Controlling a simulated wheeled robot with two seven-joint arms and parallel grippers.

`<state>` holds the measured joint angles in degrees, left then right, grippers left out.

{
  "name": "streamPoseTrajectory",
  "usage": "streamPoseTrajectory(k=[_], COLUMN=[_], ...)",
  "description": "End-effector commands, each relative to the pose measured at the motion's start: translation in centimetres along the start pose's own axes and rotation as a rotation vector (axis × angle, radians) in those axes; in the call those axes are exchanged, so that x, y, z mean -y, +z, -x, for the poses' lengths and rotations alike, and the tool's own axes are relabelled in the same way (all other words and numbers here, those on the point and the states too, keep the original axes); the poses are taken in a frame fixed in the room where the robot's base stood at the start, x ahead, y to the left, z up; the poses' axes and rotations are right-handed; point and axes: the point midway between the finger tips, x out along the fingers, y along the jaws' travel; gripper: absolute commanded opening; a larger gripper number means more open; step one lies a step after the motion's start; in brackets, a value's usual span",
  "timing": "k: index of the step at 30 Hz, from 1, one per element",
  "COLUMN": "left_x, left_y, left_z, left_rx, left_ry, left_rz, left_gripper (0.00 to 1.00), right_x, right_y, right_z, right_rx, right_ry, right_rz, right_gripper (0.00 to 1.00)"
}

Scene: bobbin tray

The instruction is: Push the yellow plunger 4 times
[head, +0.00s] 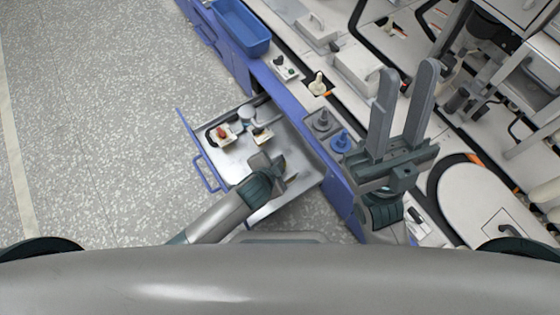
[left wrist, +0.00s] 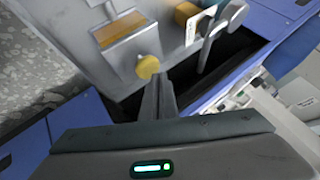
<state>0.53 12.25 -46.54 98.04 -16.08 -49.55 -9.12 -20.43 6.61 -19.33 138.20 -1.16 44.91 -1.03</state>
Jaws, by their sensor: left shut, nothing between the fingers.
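My left gripper (head: 284,174) is shut and empty, over the open drawer and apart from the counter plunger. Its fingers (left wrist: 158,90) point toward the yellow knob; contact cannot be told. My right gripper (head: 407,85) is open and empty, raised over the counter, its two fingers apart.
A blue bin (head: 241,28) is at the back. The floor at left is clear.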

Motion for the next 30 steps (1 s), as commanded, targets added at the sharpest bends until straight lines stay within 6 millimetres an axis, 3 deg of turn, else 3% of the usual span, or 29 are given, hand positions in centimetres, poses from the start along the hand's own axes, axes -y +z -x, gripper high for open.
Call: streamPoseTrajectory(k=[30], left_x=[-0.48], left_y=[0.50], left_z=[-0.65], left_rx=[0.001], left_ry=[0.000], left_rz=[0.000], left_gripper=[0.00], right_x=[0.01], right_y=[0.14], right_z=[0.41], right_rx=[0.000], right_ry=[0.000], right_rz=[0.000], right_gripper=[0.31])
